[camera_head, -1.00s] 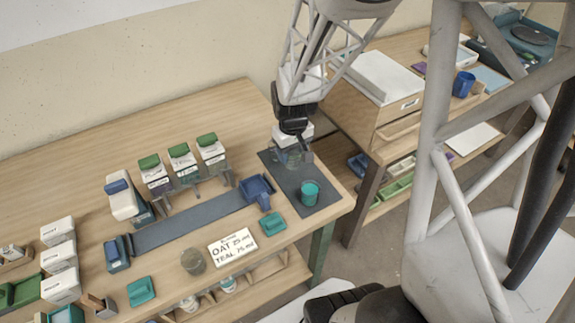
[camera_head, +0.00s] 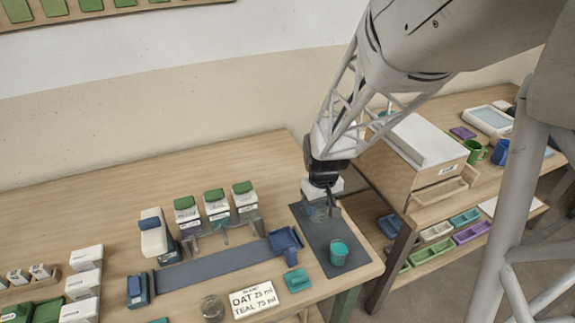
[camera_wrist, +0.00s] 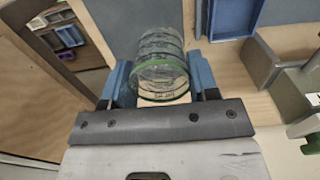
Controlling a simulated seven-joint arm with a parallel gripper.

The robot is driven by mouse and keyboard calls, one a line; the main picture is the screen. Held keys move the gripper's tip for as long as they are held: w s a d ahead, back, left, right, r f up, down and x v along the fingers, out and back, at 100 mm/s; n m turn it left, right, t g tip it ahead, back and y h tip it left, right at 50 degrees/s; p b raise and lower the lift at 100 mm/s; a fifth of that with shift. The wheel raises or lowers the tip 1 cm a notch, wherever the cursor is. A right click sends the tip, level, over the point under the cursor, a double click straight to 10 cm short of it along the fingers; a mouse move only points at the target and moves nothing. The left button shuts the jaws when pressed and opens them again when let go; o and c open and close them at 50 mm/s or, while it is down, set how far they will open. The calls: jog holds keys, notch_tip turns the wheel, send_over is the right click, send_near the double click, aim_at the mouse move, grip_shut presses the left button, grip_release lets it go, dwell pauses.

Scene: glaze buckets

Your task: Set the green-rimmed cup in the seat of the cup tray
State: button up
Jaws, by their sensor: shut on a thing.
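My gripper (camera_head: 325,190) is shut on the clear green-rimmed cup (camera_head: 317,213) over the back of the dark mat (camera_head: 332,243). In the wrist view the cup (camera_wrist: 162,65) sits between the blue fingers of my gripper (camera_wrist: 160,85), its green rim towards the camera. Whether its base touches the mat is hard to tell. A blue tray-like holder (camera_head: 285,241) lies on the table left of the mat; it also appears at the top right of the wrist view (camera_wrist: 236,14). I cannot tell for sure that it is the cup tray.
A teal cup (camera_head: 339,254) stands on the front of the mat. White dispensers with green lids (camera_head: 216,206) stand left. A label card (camera_head: 254,299) and a teal block (camera_head: 297,280) lie in front. A wooden cabinet (camera_head: 413,165) stands on the right-hand bench.

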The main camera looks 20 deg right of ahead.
jog(key=a+r, duration=0.1)
jog(key=a, duration=0.9)
jog(key=shift+w+a, duration=0.25)
jog(key=shift+w, duration=0.1)
jog(key=shift+f, duration=0.2)
jog(key=shift+f, duration=3.25)
jog(key=shift+f, duration=0.3)
jog(key=o, duration=0.8)
jog(key=shift+r, duration=0.1)
notch_tip(320, 180, up, 7)
